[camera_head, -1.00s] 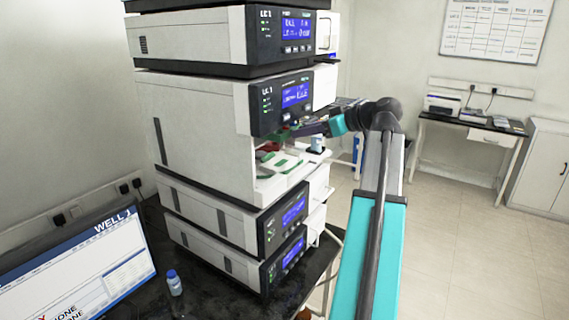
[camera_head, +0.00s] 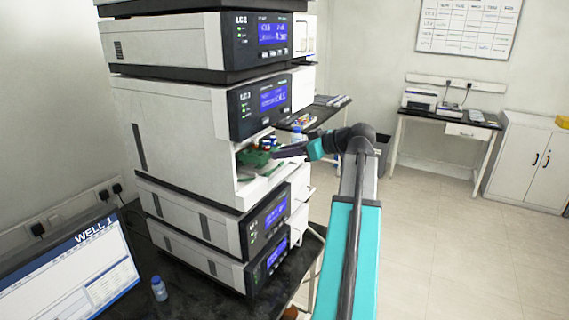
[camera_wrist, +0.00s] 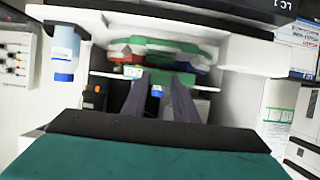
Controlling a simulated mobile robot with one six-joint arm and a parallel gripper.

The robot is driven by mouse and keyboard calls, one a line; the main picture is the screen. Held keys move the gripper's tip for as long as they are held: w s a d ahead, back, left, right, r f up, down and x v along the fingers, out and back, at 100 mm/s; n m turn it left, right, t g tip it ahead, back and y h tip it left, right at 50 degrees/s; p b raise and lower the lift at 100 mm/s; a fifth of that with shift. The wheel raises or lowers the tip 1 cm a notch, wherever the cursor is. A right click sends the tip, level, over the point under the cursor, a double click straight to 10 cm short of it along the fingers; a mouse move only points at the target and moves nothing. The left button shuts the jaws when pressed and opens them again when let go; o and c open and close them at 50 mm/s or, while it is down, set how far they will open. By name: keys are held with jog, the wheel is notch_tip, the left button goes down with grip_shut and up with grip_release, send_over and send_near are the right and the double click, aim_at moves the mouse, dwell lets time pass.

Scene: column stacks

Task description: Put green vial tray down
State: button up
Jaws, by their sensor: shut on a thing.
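The green vial tray (camera_head: 257,158) is inside the open bay of the instrument stack (camera_head: 185,140), over the bay's white floor with green markings. Dark and coloured vial tops show above it. My gripper (camera_head: 277,153) reaches in from the right and is shut on the tray. In the wrist view my gripper's two dark fingers (camera_wrist: 160,78) point at the tray. I cannot tell whether the tray touches the bay floor.
The bay's side walls and the unit above leave little room around the tray. A blue-capped bottle (camera_head: 296,134) stands near the bay's right side. A monitor (camera_head: 78,267) and a small bottle (camera_head: 159,288) stand at lower left. The floor at right is clear.

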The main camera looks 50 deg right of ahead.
jog(key=shift+f+p, duration=0.65)
jog(key=shift+f, duration=1.25)
jog(key=shift+f, duration=0.1)
jog(key=o, duration=1.1)
jog(key=shift+s, duration=0.15)
jog(key=shift+r+b+v, duration=0.2)
jog(key=shift+b+v, duration=1.55)
jog(key=shift+v, duration=4.25)
jog(key=shift+f, duration=0.1)
